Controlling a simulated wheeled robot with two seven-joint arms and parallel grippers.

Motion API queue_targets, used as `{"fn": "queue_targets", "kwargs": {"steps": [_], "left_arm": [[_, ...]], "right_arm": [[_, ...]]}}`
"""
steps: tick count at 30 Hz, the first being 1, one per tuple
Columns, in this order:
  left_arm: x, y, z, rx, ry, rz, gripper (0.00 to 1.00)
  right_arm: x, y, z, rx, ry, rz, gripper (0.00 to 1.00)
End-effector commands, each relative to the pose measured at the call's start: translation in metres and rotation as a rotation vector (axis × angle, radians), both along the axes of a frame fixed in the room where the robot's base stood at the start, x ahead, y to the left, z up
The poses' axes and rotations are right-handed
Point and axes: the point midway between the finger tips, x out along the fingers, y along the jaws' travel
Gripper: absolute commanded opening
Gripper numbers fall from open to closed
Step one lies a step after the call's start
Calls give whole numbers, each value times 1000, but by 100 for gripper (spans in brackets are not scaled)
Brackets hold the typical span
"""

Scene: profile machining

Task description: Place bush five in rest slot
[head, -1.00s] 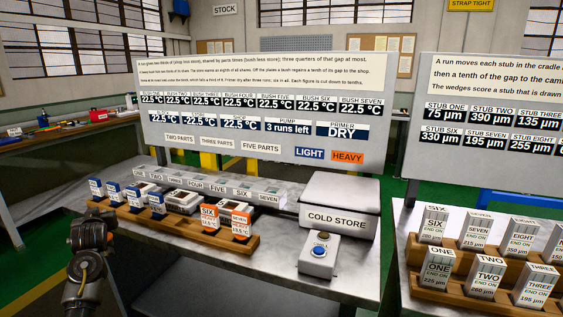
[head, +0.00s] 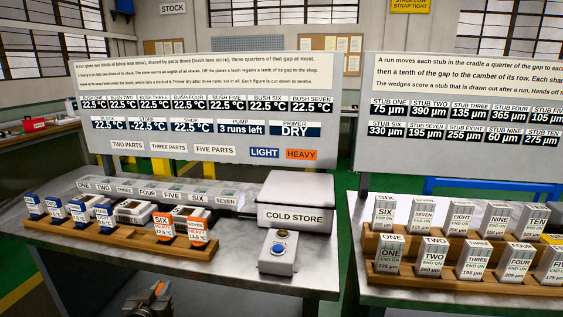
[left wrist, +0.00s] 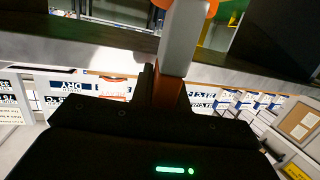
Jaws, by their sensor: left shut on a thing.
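The wooden rest rack (head: 120,234) stands along the table front. Several blue-marked bushes (head: 78,210) fill its left part, and orange-marked bush six (head: 164,226) and bush seven (head: 197,231) stand at its right. Between them is a gap in front of a pale block with a dark top (head: 133,211). My left gripper (head: 155,297) is low at the bottom of the head view, in front of the table edge. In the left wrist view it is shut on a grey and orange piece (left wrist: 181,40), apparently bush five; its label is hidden. My right gripper is not in view.
A labelled row of stations (head: 160,192) runs behind the rack. The cold store (head: 297,212) and a button box (head: 278,252) stand to its right. A second table with stub racks (head: 460,278) is at the right, across a gap.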

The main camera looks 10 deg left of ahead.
Motion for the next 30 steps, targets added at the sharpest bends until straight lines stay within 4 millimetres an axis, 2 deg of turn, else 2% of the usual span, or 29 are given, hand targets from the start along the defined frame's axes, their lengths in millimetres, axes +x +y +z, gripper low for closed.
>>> {"fn": "queue_targets", "kwargs": {"steps": [1, 6, 9, 12, 15, 21, 22, 24, 30], "left_arm": [[-4, -31, 4, -1, -5, -42, 0], [-24, -121, 28, -5, -9, -150, 0], [-40, -164, 50, -12, -11, -195, 0], [-55, -193, 71, -16, -10, -221, 0], [-65, -207, 86, -15, -8, -232, 0], [-77, -222, 104, -8, -5, -246, 0], [-79, -223, 106, -7, -5, -246, 0], [-79, -222, 117, 1, -2, -248, 0], [-78, -222, 120, 3, -2, -248, 0]], "right_arm": [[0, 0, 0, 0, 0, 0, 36], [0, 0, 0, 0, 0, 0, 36], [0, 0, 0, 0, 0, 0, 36], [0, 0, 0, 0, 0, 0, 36], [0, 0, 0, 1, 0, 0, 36], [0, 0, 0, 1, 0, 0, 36], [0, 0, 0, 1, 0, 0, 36], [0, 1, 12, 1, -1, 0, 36], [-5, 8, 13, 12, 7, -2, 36]]}}
